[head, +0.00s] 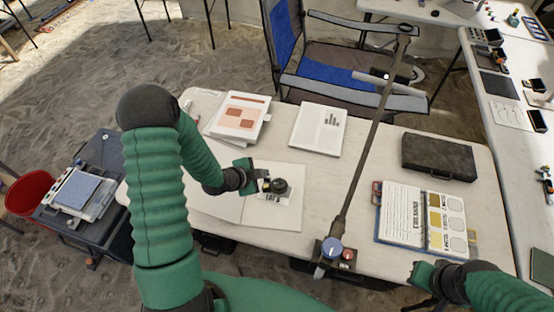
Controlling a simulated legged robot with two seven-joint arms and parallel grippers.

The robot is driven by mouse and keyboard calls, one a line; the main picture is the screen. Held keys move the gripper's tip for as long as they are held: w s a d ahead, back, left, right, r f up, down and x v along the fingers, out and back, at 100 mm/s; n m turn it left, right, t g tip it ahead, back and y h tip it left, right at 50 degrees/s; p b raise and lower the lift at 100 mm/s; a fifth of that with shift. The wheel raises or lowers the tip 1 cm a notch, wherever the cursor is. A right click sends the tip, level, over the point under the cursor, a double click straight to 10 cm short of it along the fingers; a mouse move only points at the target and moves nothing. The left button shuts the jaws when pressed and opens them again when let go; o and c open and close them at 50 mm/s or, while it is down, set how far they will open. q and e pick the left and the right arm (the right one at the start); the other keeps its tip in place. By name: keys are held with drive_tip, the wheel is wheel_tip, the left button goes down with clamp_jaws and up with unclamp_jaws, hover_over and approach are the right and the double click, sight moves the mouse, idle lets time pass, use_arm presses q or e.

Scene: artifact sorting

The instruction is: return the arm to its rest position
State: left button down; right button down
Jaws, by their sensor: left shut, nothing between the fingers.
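My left arm comes in from the left, its green sleeve bending over the table. My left gripper (262,181) is shut and empty, right beside a small dark round object (279,186) that sits on a white labelled card or base (272,197). I cannot tell whether the gripper touches it. My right gripper (418,280) is at the bottom right, by the table's front edge; its fingers are too small and dark to read.
A lamp-like pole (365,160) rises from the front edge. A blue chair (335,65) stands behind; a side table (500,120) is right.

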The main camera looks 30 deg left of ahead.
use_arm(q)
drive_tip(key=s+d+r+n+g+y, duration=0.1)
drive_tip(key=s+d+r+n+g, duration=0.5)
drive_tip(key=s+d+r+n, duration=0.5)
drive_tip(key=s+d+r, duration=0.1)
drive_tip(key=s, duration=0.2)
drive_tip(key=shift+s+r+y, duration=0.35)
drive_tip(key=shift+s+y, duration=0.05)
